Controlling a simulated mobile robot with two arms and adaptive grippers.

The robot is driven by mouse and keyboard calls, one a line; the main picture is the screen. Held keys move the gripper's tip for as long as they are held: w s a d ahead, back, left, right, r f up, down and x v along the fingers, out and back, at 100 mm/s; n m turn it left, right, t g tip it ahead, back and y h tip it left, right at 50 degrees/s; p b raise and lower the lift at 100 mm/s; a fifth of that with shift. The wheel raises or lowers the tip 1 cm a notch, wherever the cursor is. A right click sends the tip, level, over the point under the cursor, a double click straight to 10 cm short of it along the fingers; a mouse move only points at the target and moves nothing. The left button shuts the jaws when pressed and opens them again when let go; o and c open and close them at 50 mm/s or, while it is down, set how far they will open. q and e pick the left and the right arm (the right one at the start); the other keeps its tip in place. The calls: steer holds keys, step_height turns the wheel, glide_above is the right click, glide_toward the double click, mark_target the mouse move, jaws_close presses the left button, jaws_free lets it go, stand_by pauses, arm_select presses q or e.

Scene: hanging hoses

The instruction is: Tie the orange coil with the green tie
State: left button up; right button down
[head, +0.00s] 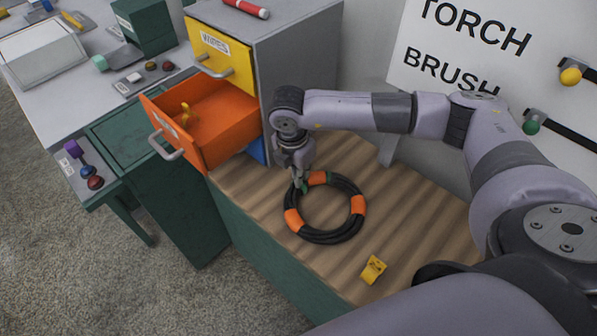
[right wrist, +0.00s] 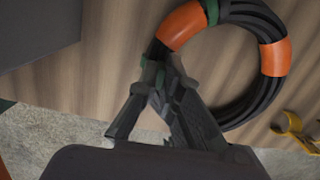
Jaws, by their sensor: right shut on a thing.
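The orange coil (head: 358,204) is a black hose ring with several orange bands, lying flat on the wooden top. It also shows in the right wrist view (right wrist: 274,58). My right gripper (head: 300,183) points down at the coil's upper left edge, its fingers shut at the green tie. The green tie (head: 305,188) is small, mostly hidden by the fingers. In the right wrist view, green shows at the fingertips (right wrist: 158,50) and on the hose (right wrist: 212,10). I cannot tell whether the tie closes around the hose. My left gripper is not in view.
An open orange drawer (head: 228,133) holds a small yellow item (head: 185,113). The grey cabinet (head: 300,60) stands behind my gripper. A white sign board (head: 420,75) is at the back.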

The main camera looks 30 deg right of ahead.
steer(key=c, duration=1.7)
jaws_free()
steer(key=shift+r, duration=0.1)
steer(key=r, duration=0.4)
steer(key=a+r, duration=0.1)
steer(key=r, duration=0.6)
steer(key=shift+s+a+r, duration=0.2)
steer(key=shift+s+r, duration=0.05)
steer(key=shift+r, duration=0.1)
